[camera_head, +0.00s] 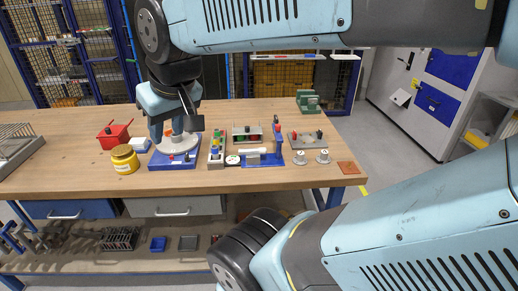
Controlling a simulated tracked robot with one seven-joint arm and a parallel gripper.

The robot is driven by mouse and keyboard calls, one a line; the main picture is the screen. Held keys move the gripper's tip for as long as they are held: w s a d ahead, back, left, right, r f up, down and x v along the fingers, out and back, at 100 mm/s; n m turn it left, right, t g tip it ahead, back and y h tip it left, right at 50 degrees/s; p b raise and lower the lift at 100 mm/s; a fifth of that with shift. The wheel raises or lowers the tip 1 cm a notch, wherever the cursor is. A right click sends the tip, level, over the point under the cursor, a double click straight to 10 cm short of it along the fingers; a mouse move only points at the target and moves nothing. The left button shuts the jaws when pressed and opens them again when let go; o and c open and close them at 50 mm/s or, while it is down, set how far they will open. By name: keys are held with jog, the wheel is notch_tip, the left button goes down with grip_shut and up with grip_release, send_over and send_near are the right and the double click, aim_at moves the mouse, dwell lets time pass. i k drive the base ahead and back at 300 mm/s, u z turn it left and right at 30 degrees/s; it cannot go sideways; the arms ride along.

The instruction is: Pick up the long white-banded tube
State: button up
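My gripper (174,131) points down over the round grey jig (178,147) on its blue base (163,161). Its two dark fingers look spread apart, with nothing clearly held between them. The gripper and wrist hide part of the jig's top, where small orange parts show. I cannot single out the long white-banded tube for sure. A narrow rack (215,160) with several upright coloured pieces stands just right of the jig; bands on them are too small to read.
A yellow jar (124,159) and a red bin (114,135) stand left of the jig. A blue-and-white fixture (262,158), a grey tray (307,139) and two small round pieces (299,158) (322,156) are to the right. The wooden table's (60,160) left part is mostly clear.

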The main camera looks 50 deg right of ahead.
aim_at(261, 151)
jog(key=u, duration=0.35)
jog(key=i, duration=0.2)
jog(key=z, duration=2.05)
jog(key=k, duration=0.8)
jog(key=z, duration=0.25)
jog(key=i, duration=0.8)
jog(key=u, duration=0.25)
jog(key=k, duration=0.35)
jog(key=z, duration=0.1)
